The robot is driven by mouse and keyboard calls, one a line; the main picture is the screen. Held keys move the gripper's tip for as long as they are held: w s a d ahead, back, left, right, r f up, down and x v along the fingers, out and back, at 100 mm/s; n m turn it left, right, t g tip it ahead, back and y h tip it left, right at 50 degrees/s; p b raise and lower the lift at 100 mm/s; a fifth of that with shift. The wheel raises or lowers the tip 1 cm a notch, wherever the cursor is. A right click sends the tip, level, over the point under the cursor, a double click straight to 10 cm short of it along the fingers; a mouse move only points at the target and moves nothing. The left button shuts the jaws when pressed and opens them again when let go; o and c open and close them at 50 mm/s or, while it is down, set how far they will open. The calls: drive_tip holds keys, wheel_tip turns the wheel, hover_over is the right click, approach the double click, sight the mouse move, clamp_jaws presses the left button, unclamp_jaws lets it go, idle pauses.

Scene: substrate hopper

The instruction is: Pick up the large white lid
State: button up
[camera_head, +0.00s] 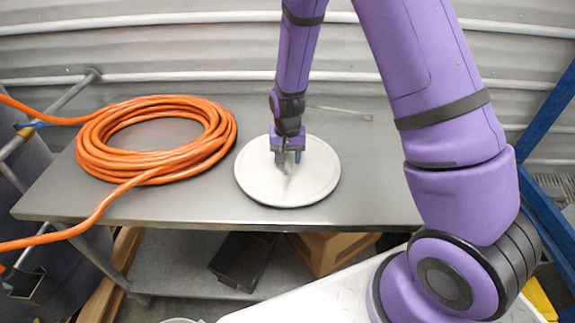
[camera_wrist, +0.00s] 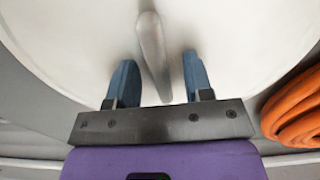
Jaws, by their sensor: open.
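The large white lid (camera_head: 257,182) is a round disc lying flat on the grey metal table, right of the orange hose. It has a raised handle (camera_wrist: 153,50) across its middle, which shows clearly in the wrist view. The lid (camera_wrist: 75,40) fills most of the wrist view. My gripper (camera_head: 288,160) points down over the lid's middle. In the wrist view my gripper (camera_wrist: 160,80) is open, with its two blue fingers apart and the near end of the handle lying between them in the picture. I cannot tell whether the fingers touch the handle or the lid.
A coiled orange hose (camera_head: 95,152) lies on the table (camera_head: 375,190) left of the lid, and trails off the left edge. A thin rod (camera_head: 342,112) lies behind the lid. A black bin (camera_head: 242,262) and a brown box (camera_head: 330,252) sit on the lower shelf.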

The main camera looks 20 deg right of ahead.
drive_tip(key=shift+f, duration=0.15)
clamp_jaws()
drive_tip(key=shift+r, duration=0.2)
